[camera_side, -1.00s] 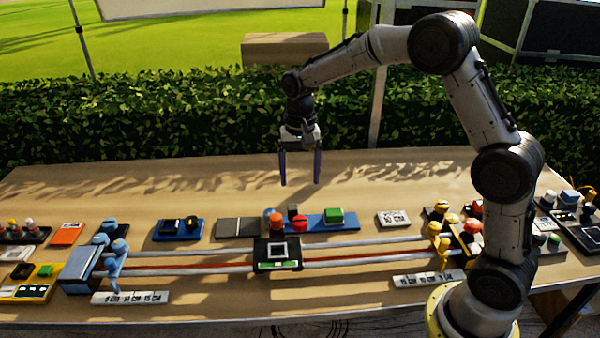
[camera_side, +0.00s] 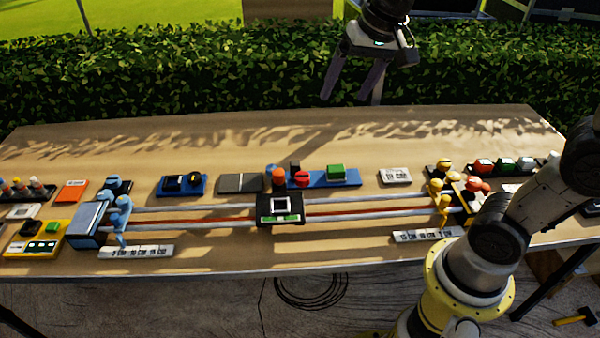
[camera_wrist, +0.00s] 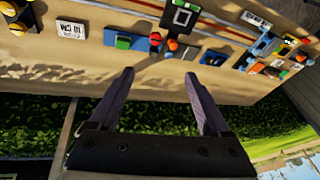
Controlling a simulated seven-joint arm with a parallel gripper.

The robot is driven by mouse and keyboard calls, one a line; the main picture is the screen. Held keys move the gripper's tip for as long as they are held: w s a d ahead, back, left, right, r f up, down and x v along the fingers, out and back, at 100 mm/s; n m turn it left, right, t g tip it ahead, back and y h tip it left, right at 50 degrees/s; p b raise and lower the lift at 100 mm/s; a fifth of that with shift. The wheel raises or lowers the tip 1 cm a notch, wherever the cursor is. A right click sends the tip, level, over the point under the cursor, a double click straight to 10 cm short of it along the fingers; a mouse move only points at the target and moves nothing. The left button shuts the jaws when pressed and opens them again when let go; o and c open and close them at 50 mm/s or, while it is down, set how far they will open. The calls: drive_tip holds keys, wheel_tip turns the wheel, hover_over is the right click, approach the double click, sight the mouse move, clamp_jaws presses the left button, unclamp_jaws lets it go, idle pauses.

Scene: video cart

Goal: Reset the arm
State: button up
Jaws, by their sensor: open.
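My gripper (camera_side: 352,82) is open and empty, high above the far side of the table, in front of the hedge in the side view. Its two fingers also show spread apart in the wrist view (camera_wrist: 160,88), with nothing between them. My arm comes in from the right of the side view, and its upper part is out of the picture. The wooden table (camera_side: 330,130) lies below, and the gripper touches nothing on it.
A black cart (camera_side: 280,209) stands mid-rail between a blue end block (camera_side: 88,224) and yellow end parts (camera_side: 440,190). Blue button boards (camera_side: 183,185), an orange card (camera_side: 71,191) and a yellow panel (camera_side: 40,244) lie around. The table's far strip is clear. A hammer (camera_side: 577,317) lies on the ground.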

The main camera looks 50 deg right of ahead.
drive_tip(key=s+f+n, duration=0.2)
drive_tip(key=s+n, duration=0.1)
drive_tip(key=s, duration=0.5)
drive_tip(key=s+f+n+t, duration=0.1)
drive_tip(key=s+f+n, duration=0.2)
drive_tip(key=s, duration=0.5)
drive_tip(key=shift+a+f+n+t, duration=0.25)
drive_tip(key=shift+a+n+t, duration=0.05)
drive_tip(key=shift+a+n, duration=0.15)
